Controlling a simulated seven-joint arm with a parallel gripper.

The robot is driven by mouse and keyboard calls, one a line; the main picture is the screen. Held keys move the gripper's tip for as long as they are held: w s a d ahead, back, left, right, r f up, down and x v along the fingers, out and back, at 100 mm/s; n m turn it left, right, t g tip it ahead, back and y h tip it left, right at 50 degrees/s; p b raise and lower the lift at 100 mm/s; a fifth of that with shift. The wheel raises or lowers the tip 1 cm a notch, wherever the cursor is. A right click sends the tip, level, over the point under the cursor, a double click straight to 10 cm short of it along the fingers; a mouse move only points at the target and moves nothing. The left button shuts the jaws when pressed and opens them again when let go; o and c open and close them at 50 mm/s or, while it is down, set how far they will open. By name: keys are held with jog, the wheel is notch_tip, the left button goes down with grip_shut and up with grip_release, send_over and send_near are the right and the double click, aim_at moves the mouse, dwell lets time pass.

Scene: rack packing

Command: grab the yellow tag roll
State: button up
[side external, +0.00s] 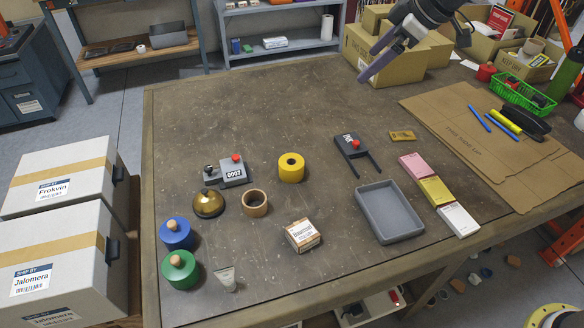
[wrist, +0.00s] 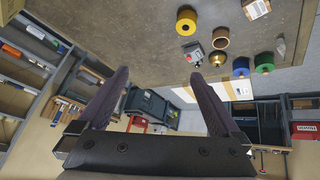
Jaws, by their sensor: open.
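The yellow tag roll (side external: 291,168) stands on the table near its middle, with its round hole facing up. It also shows in the wrist view (wrist: 187,22) at the top. My gripper (side external: 370,64) is high above the back right of the table, well apart from the roll. Its two dark fingers are spread and empty; they also show in the wrist view (wrist: 165,85).
A grey tray (side external: 416,226) lies to the right. Cardboard boxes (side external: 385,62) stand behind my gripper.

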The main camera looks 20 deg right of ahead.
jog(key=w+a+f+g, duration=0.1)
jog(key=w+a+f, duration=0.2)
jog(key=f, duration=0.3)
jog(key=w+a+f+g, duration=0.1)
jog(key=w+a+f, duration=0.15)
jog(key=f, duration=0.35)
jog(key=n+g, duration=0.1)
send_near(296, 163)
jog(key=x, duration=0.5)
jog(key=shift+s+f, duration=0.1)
jog(key=shift+f, duration=0.05)
jog(key=shift+x, duration=3.2)
jog(key=shift+d, duration=0.1)
jog(key=c, duration=1.1)
jog(key=shift+c, duration=0.3)
